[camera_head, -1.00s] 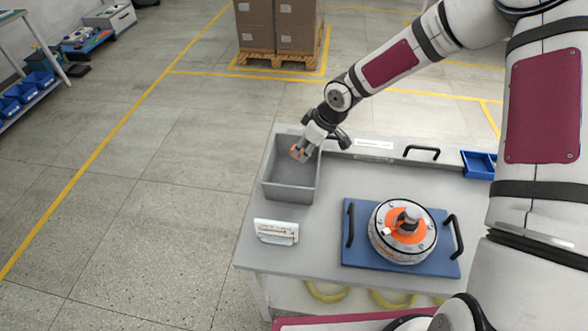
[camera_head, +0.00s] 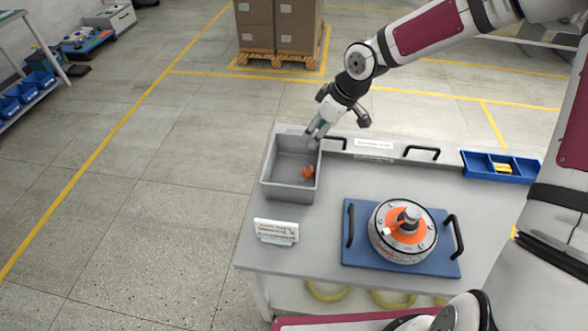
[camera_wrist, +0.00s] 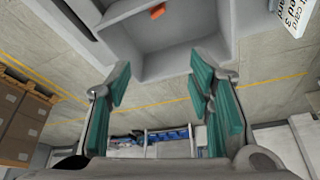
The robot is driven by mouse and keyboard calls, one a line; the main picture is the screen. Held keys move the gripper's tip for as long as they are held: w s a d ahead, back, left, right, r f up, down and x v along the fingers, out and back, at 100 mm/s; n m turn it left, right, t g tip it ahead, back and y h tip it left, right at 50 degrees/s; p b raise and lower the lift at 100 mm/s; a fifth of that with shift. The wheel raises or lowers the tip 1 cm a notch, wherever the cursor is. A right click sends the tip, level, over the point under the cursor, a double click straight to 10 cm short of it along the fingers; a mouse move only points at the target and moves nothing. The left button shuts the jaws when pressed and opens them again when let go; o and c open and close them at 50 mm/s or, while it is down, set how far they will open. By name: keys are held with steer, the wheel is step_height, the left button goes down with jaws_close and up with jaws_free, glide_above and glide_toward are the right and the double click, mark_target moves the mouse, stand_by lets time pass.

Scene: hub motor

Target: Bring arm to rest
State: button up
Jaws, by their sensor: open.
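My gripper (camera_head: 318,130) is open and empty above the back right corner of the grey bin (camera_head: 289,192) in the head view. In the wrist view its two green-padded fingers (camera_wrist: 160,105) are spread apart with nothing between them. A small orange part (camera_head: 308,172) lies inside the bin at its right side. The orange part also shows in the wrist view (camera_wrist: 158,11), near the top edge. My arm reaches in from the upper right.
The hub motor (camera_head: 403,232) with its orange ring sits on a blue mat (camera_head: 354,254) between black handles. A white sign (camera_head: 276,231) stands at the table's front left. A blue divided tray (camera_head: 480,166) is at the right. Boxes (camera_head: 279,25) stand on a pallet behind.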

steer(key=shift+v, duration=1.55)
steer(key=s+d+r+m+h, duration=0.6)
steer(key=s+d+r, duration=0.3)
steer(key=s+r, duration=0.5)
steer(key=s+r+m+t+y, duration=0.2)
steer(key=s+r+m, duration=0.3)
steer(key=s, duration=0.9)
steer(key=shift+s+d+r+t, duration=0.35)
steer(key=shift+d+r+t, duration=0.05)
steer(key=shift+r, duration=0.85)
